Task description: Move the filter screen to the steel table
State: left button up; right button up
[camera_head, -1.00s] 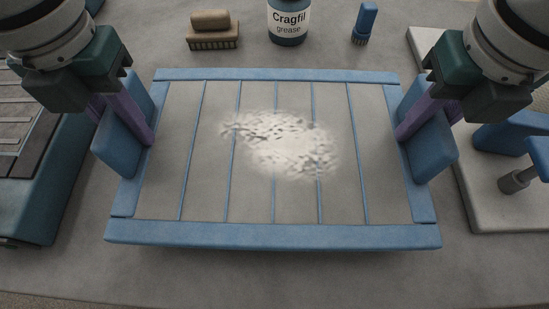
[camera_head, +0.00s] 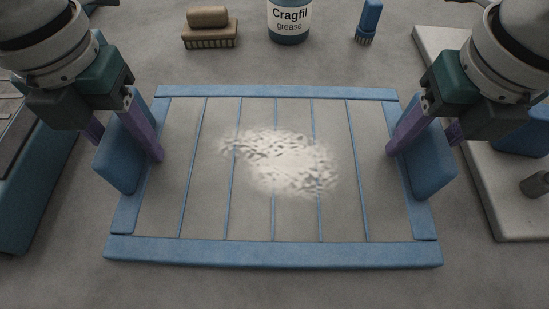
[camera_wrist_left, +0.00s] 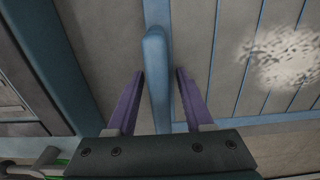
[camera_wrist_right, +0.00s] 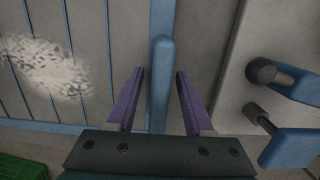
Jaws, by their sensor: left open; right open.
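The filter screen (camera_head: 275,252) is a blue frame with grey strips and thin blue bars. A pale, speckled patch of fluff (camera_head: 283,163) lies on its middle. It appears to lie flat on the grey tabletop (camera_head: 270,287); I cannot tell whether that is the steel table. My left gripper (camera_head: 128,150) is open around the screen's left blue handle (camera_wrist_left: 157,75), with gaps on both sides in the left wrist view. My right gripper (camera_head: 422,148) is open around the right handle (camera_wrist_right: 161,75), also with gaps in the right wrist view.
A brown brush (camera_head: 210,28), a Cragfil grease tin (camera_head: 289,22) and a small blue brush (camera_head: 369,20) stand behind the screen. A teal unit (camera_head: 30,220) is at left. A pale slab (camera_head: 510,220) with blue and grey parts is at right. The front tabletop is clear.

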pick_arm(q)
notch_tip(320, 180, up, 12)
jog(key=shift+f, duration=0.1)
pick_arm(e)
jog(key=shift+r, duration=0.4)
jog(key=r, duration=0.3)
jog(key=s+r, duration=0.1)
jog(key=r, duration=0.7)
jog(key=shift+s, duration=0.2)
jog(key=shift+r, duration=0.1)
